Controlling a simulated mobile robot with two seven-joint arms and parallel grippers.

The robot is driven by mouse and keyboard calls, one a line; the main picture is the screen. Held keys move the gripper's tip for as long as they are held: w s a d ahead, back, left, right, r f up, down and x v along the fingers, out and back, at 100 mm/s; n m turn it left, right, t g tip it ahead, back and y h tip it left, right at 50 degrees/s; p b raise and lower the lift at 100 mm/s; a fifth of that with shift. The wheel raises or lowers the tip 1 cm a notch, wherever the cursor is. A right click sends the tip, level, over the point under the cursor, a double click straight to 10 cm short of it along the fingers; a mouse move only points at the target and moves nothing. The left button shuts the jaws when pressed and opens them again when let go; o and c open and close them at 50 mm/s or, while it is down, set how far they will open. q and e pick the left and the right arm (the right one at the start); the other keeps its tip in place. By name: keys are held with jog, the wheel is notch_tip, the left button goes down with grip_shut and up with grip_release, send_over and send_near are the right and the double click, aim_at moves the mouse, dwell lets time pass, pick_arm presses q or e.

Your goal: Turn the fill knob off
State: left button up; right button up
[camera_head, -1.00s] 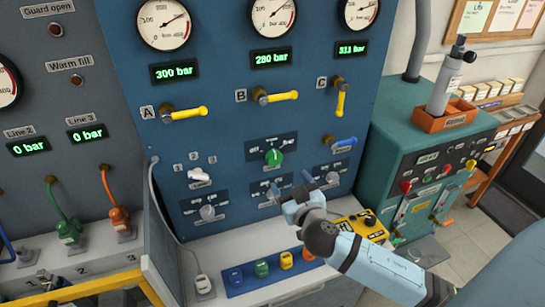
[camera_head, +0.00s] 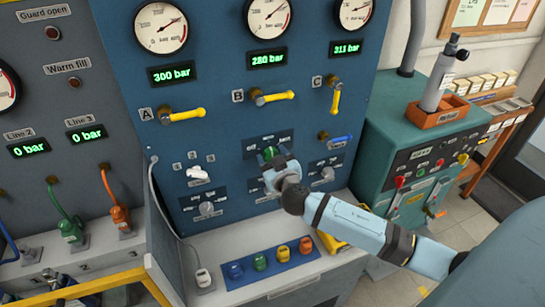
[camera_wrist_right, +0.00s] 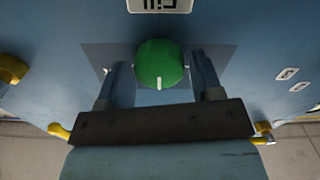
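The green fill knob (camera_head: 269,152) sits on a dark plate of the blue panel, partly hidden by my right gripper in the head view. In the right wrist view the knob (camera_wrist_right: 160,62) stands between the two fingers, with a gap on each side. Its white mark points to the bottom of that picture. A label reading "Fill", upside down, is above it. My right gripper (camera_head: 280,172) is open, close in front of the knob. My left gripper is not in view.
Grey knobs (camera_head: 207,208) sit lower on the panel. Yellow levers A (camera_head: 185,114), B (camera_head: 273,97) and C (camera_head: 335,97) are above. Several coloured items on a blue strip (camera_head: 273,268) lie on the ledge below. A teal cabinet (camera_head: 385,120) stands at right.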

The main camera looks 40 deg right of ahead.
jog(key=c, duration=0.6)
jog(key=shift+o, duration=0.2)
jog(key=shift+n, duration=0.3)
jog(key=shift+a+f+n, duration=0.1)
jog(key=shift+n, duration=2.7)
jog(key=shift+a+f+n, duration=0.1)
jog(key=shift+n, duration=2.7)
jog(key=o, duration=0.9)
